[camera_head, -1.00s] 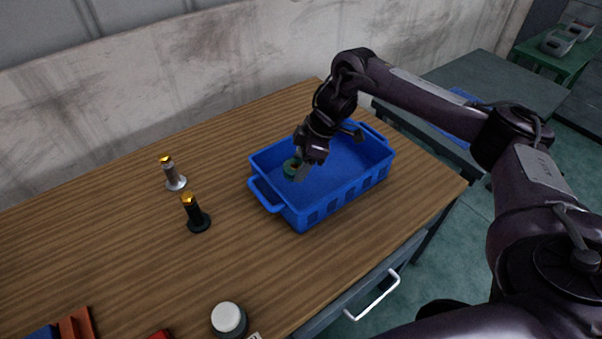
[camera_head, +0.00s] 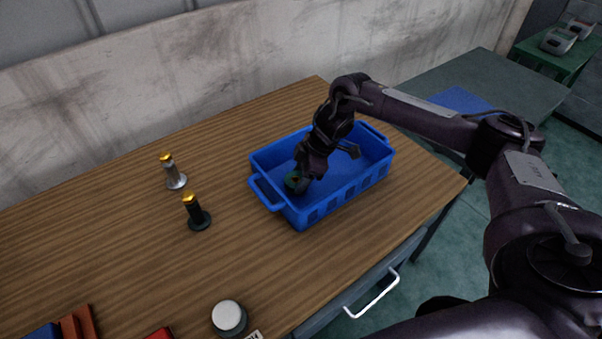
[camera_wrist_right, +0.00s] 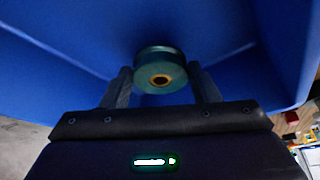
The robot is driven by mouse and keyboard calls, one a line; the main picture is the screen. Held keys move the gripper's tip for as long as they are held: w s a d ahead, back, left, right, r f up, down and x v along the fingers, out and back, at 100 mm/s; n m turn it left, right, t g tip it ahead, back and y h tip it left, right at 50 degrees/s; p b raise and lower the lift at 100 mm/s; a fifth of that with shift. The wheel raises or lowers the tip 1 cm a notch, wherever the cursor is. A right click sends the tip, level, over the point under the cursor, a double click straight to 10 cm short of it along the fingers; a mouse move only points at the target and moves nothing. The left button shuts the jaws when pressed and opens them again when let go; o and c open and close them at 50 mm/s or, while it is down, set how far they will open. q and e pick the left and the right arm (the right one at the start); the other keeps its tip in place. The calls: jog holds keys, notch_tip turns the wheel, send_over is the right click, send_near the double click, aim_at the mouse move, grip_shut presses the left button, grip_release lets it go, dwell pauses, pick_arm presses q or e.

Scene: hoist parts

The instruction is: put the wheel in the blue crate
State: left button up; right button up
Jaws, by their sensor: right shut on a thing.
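The wheel (camera_head: 292,181) is dark green and round. In the right wrist view the wheel (camera_wrist_right: 160,76) shows a brass-coloured hub with a dark hole, and it sits between the two fingers. My right gripper (camera_head: 299,179) is shut on the wheel and holds it inside the blue crate (camera_head: 340,197), low down near the left end. The blue crate's walls (camera_wrist_right: 60,55) surround the wheel in the right wrist view. Whether the wheel touches the crate floor I cannot tell. My left gripper is not in view.
A silver post with a gold top (camera_head: 174,176) and a black one (camera_head: 197,214) stand left of the crate. A white-topped round part (camera_head: 229,317) and red and blue pieces (camera_head: 75,325) lie at the front. The table's middle is bare.

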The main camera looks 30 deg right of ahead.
jog(key=o, duration=1.4)
jog(key=shift+r, duration=0.15)
jog(key=v, duration=1.2)
jog(key=shift+r+b, duration=0.3)
jog(key=shift+r, duration=0.15)
